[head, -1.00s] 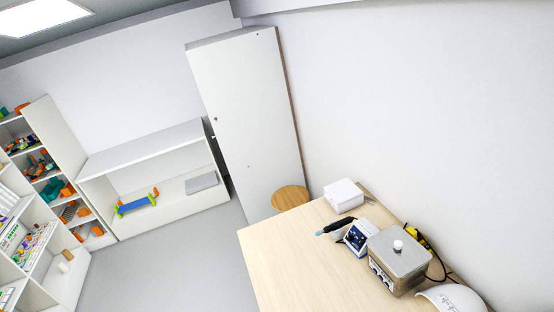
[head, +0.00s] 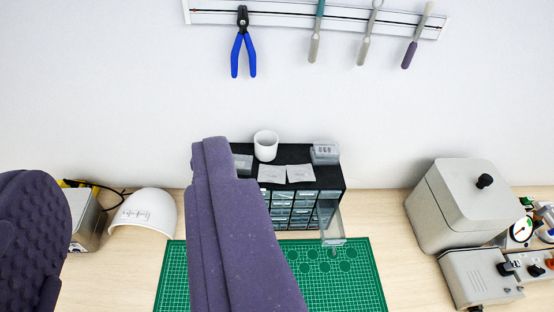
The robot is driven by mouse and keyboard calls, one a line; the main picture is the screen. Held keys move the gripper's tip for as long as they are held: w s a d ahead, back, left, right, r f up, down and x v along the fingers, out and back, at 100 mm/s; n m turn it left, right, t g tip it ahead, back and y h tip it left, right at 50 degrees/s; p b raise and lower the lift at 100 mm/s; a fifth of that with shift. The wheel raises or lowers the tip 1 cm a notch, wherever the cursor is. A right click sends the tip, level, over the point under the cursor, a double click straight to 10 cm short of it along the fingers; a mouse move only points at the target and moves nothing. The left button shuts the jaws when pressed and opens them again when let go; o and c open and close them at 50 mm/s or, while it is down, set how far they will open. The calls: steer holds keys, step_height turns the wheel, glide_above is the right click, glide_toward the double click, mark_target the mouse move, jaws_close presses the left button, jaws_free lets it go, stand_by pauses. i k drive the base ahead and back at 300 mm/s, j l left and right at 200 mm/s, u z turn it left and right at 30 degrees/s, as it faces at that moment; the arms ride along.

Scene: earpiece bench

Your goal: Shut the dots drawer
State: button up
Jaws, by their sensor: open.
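A small clear drawer (head: 331,225) sticks out toward me from the right side of the black drawer cabinet (head: 333,178), above the back part of the green mat. I cannot read any label on it.
A white cup (head: 265,146), cards and a grey box (head: 325,153) sit on the cabinet. A green cutting mat (head: 365,285) lies in front. A white cover (head: 146,213) is at left, a grey lidded machine (head: 465,205) at right. Tools hang on a wall rail (head: 285,18).

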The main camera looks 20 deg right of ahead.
mark_target(334, 242)
steer(key=z, duration=0.8)
